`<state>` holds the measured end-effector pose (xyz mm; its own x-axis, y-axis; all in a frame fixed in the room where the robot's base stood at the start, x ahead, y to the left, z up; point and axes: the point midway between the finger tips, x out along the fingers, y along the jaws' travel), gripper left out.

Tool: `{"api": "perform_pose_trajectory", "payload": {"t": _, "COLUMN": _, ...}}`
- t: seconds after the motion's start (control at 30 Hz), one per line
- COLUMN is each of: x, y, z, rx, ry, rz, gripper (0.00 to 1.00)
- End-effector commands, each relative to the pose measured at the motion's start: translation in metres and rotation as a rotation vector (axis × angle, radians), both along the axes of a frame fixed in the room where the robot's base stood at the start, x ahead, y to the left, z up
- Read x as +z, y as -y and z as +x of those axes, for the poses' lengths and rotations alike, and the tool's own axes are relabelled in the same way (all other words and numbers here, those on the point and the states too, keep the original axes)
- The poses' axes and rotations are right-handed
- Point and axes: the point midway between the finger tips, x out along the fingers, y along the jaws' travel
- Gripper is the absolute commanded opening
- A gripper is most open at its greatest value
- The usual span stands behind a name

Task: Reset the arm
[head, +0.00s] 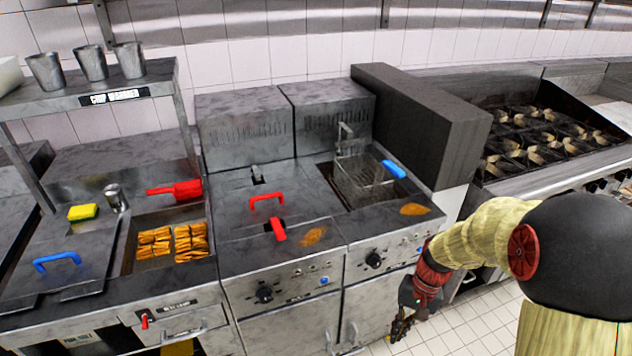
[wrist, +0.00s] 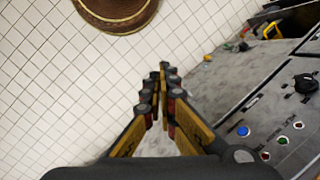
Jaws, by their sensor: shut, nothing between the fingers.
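My gripper (head: 402,325) hangs low in front of the fryer at the lower right of the head view, over the tiled floor. It also shows in the wrist view (wrist: 158,85), with its fingertips together and nothing between them. My arm comes in from the right edge of the head view and bends down toward the gripper. The gripper looks clear of the fryer front (head: 385,285).
The fryer has a basket (head: 365,180) with a blue handle and a lid with a red handle (head: 266,200). A chip warmer holding fries (head: 190,241) stands left. A burner range (head: 545,135) stands right. Tiled floor (head: 462,325) is open below.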

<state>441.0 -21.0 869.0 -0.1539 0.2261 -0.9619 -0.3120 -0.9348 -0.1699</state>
Motion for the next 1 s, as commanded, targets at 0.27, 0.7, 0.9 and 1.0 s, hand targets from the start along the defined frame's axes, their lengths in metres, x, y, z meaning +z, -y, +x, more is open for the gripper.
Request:
{"api": "perform_pose_trajectory", "payload": {"t": 0.27, "x": 0.095, "y": 0.001, "z": -0.066, "rx": 0.097, "ry": 0.125, "rz": -0.128, "gripper": 0.00}}
{"api": "perform_pose_trajectory", "payload": {"t": 0.7, "x": 0.201, "y": -0.007, "z": -0.138, "rx": 0.222, "ry": 0.475, "rz": -0.262, "gripper": 0.00}}
{"api": "perform_pose_trajectory", "payload": {"t": 0.9, "x": 0.247, "y": -0.016, "z": -0.143, "rx": 0.234, "ry": 0.638, "rz": -0.278, "gripper": 0.00}}
{"api": "perform_pose_trajectory", "payload": {"t": 1.0, "x": 0.255, "y": -0.019, "z": -0.145, "rx": 0.239, "ry": 0.668, "rz": -0.279, "gripper": 0.00}}
